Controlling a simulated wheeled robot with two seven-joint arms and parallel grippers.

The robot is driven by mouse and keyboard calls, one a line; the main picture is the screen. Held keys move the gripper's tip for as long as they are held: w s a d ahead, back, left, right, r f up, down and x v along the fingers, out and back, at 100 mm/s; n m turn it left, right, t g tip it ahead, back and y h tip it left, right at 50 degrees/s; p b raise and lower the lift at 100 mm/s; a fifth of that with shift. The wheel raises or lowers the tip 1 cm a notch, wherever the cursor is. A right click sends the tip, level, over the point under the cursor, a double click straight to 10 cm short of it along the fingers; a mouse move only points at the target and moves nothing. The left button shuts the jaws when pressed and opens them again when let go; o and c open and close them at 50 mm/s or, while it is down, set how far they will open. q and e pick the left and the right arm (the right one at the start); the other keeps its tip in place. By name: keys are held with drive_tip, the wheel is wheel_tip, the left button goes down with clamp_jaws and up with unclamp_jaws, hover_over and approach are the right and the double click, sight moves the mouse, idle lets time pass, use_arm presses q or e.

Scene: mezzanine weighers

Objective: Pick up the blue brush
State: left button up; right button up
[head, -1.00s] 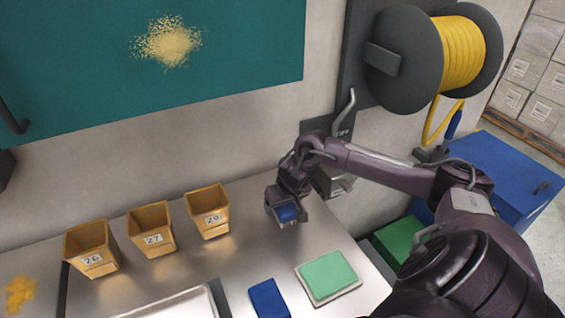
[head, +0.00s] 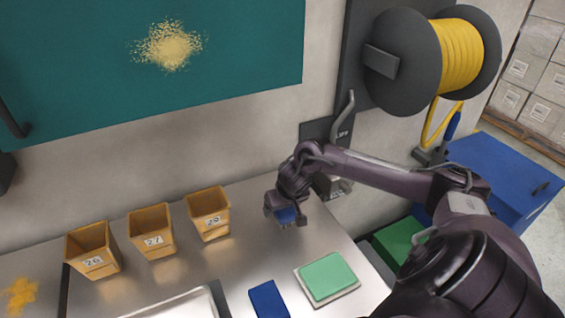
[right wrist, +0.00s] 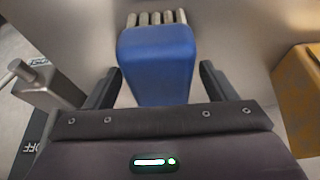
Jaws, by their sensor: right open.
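The blue brush (head: 287,215) is at the back right of the steel bench, mostly hidden by my right gripper in the head view. In the right wrist view the blue brush (right wrist: 157,62) shows a blue block with a row of pale bristle tufts at its far end. My right gripper (right wrist: 160,80) is open, with one dark finger on each side of the blue block's near part. A gap shows between the block and each finger. In the head view my right gripper (head: 286,213) is at the brush. My left gripper is not in view.
Bins numbered 26 (head: 93,250), 27 (head: 152,231) and 29 (head: 209,213) stand left of the gripper. A blue block (head: 268,299) and a green pad (head: 328,277) lie nearer the front. A wall fitting with a lever (head: 340,125) is close behind the right arm.

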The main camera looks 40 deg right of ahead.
drive_tip(key=c, duration=1.1)
drive_tip(key=shift+r+b, duration=0.15)
drive_tip(key=shift+b, duration=0.25)
wheel_tip(320, 180, up, 9)
drive_tip(key=shift+w+r, duration=0.1)
drive_tip(key=shift+w, duration=0.05)
wheel_tip(320, 180, up, 11)
drive_tip(key=p, duration=0.6)
drive_tip(key=shift+p, duration=0.35)
